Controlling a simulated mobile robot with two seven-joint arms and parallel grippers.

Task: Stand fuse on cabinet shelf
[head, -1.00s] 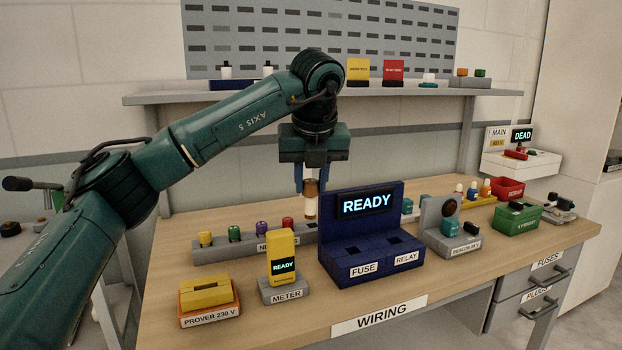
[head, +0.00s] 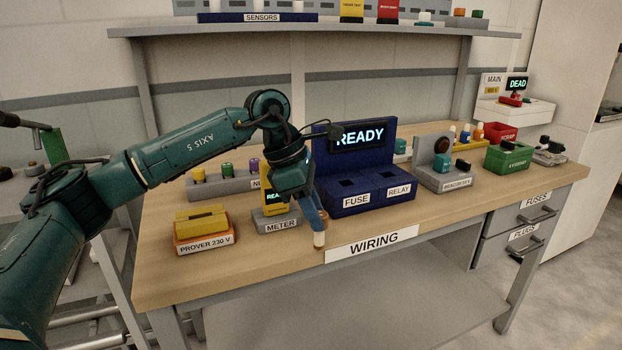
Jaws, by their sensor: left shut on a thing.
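My left gripper (head: 320,222) points down at the front edge of the wiring bench (head: 275,240), just left of the WIRING label. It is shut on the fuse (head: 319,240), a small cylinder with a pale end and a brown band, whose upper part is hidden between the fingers. The fuse hangs roughly upright in front of the blue tester (head: 352,165), which has a FUSE socket and a RELAY socket and reads READY. I cannot pick out a cabinet shelf for certain. My right gripper is not in view.
The yellow meter (head: 272,224) stands partly behind my gripper. The yellow prover (head: 202,230) sits at the bench's left. The beacon block (head: 444,175), green box (head: 508,157) and red scrap bin (head: 500,131) line the right side. A tall white cabinet (head: 575,90) stands far right.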

